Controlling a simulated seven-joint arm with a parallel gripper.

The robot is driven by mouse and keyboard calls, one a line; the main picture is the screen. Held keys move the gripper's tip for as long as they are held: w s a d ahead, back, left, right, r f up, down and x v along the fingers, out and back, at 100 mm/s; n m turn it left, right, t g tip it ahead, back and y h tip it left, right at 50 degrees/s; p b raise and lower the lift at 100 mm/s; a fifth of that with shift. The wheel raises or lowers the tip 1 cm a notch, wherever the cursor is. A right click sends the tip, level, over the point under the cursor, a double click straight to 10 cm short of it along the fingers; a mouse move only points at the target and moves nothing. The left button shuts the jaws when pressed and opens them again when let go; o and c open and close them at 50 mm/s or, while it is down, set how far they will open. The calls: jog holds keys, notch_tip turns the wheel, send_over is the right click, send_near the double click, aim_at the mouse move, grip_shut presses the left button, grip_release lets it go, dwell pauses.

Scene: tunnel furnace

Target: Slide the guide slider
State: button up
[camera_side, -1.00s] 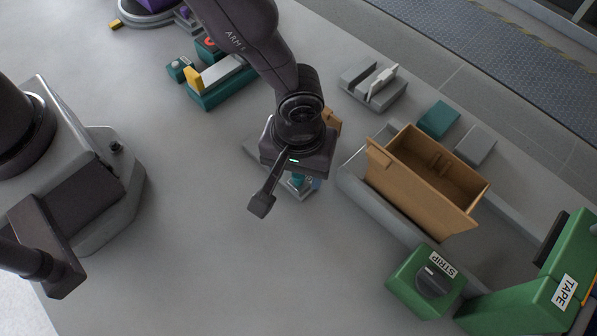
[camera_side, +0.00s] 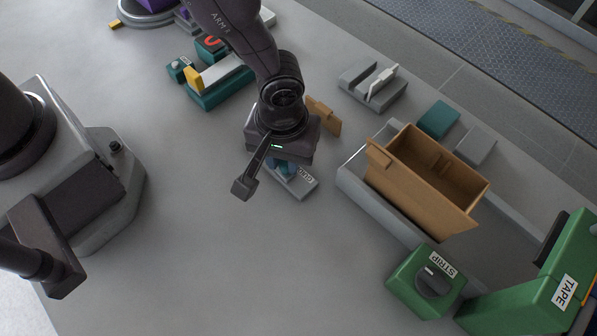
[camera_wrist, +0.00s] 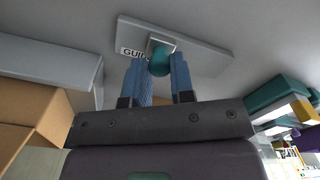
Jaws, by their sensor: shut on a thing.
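The guide slider is a flat grey plate (camera_side: 301,186) with a black-on-white label, partly readable as "GUID", on the table below my gripper. Its teal round knob (camera_wrist: 159,61) shows in the wrist view, on a light block on the plate (camera_wrist: 209,61). My gripper (camera_wrist: 160,68) is shut on the knob, with one blue finger on each side of it. In the side view my gripper (camera_side: 281,166) covers the plate's upper-left part and most of the knob. The labelled lower-right end of the plate is bare.
A brown open box (camera_side: 431,174) sits in a grey channel to the right. A small brown piece (camera_side: 324,116) lies close to my wrist. A teal fixture (camera_side: 222,86) with a yellow block is up left. The green STRIP unit (camera_side: 418,283) is lower right.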

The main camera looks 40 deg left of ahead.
jog(key=shift+a, duration=3.6)
jog(key=o, duration=1.6)
jog(key=shift+o, duration=0.2)
notch_tip(320, 180, up, 7)
